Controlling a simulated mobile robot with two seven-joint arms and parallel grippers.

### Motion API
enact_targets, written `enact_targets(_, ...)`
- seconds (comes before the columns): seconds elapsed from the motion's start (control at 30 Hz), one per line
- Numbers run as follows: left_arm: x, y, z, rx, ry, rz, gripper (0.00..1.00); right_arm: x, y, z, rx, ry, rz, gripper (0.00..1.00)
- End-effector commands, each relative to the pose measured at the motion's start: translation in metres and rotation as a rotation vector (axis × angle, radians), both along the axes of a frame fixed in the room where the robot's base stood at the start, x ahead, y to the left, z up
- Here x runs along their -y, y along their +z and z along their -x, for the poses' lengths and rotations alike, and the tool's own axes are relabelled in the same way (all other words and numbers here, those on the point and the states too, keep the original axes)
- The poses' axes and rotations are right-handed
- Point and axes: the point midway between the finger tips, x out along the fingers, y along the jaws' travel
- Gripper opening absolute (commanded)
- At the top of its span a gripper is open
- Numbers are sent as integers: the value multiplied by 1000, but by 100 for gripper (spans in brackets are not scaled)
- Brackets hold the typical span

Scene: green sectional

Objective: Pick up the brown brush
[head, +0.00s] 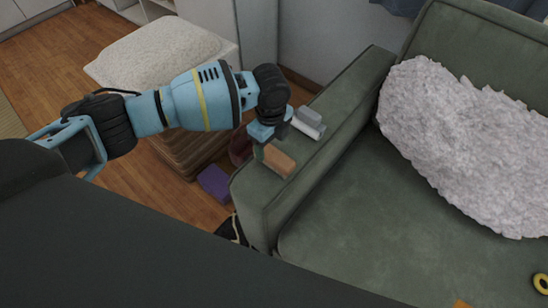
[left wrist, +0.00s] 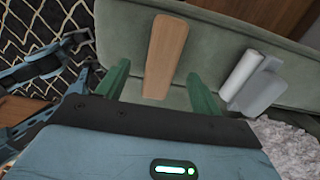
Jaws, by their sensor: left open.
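The brown brush (head: 279,160) lies on the green sofa's armrest in the head view. In the left wrist view the brush (left wrist: 165,55) is a long tan-brown block between my two green fingers. My left gripper (left wrist: 160,85) is open, with one finger on each side of the brush and a visible gap to each. In the head view my left gripper (head: 263,143) is over the armrest just beside the brush, its fingers partly hidden. My right gripper is in neither view.
A white-grey object (head: 308,121) lies on the armrest close to my gripper; it also shows in the left wrist view (left wrist: 240,75). A fluffy white cushion (head: 450,135) rests on the sofa seat (head: 370,225). A purple item (head: 214,183) lies on the wooden floor.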

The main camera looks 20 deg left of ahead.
Motion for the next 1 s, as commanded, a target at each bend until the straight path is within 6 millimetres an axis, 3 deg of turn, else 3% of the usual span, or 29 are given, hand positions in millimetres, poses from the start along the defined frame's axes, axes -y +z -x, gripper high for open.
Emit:
enact_targets(0.4, 8, -47, 0, -2, 1, -2, 66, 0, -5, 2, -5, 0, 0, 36)
enact_targets(0.7, 8, -52, 0, 0, 1, 0, 66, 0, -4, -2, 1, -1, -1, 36)
enact_targets(1.0, 8, -51, 0, 0, 1, 0, 30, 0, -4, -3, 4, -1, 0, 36)
